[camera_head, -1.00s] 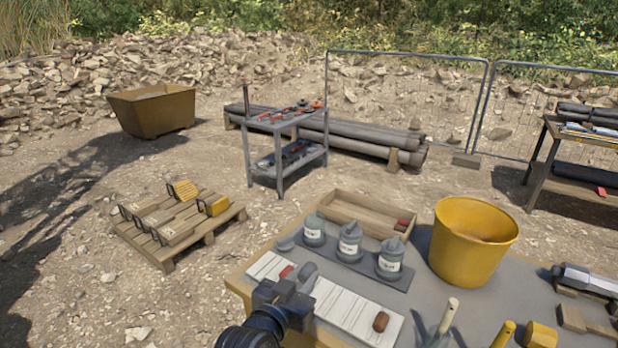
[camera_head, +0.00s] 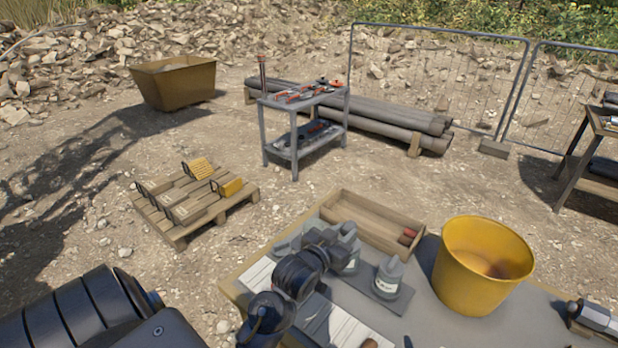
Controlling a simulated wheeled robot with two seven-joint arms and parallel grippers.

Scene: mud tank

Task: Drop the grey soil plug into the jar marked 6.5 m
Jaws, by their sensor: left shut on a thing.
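Three grey jars with pale labels stand in a row on a dark mat on the table. The right jar (camera_head: 388,277) is in clear view. The middle jar (camera_head: 350,256) is partly covered by my left gripper (camera_head: 325,246), and the left jar is mostly hidden behind it. The label writing is too small to read, so I cannot tell which jar is 6.5 m. My left gripper is shut, over or in front of the left and middle jars. The grey plug in its jaws cannot be made out clearly.
A white sectioned board (camera_head: 340,326) lies in front of the jars, with a brown plug (camera_head: 370,343) at the bottom edge. A wooden tray (camera_head: 372,222) stands behind the jars. A yellow bucket (camera_head: 480,268) stands to the right. Bare table lies between right jar and bucket.

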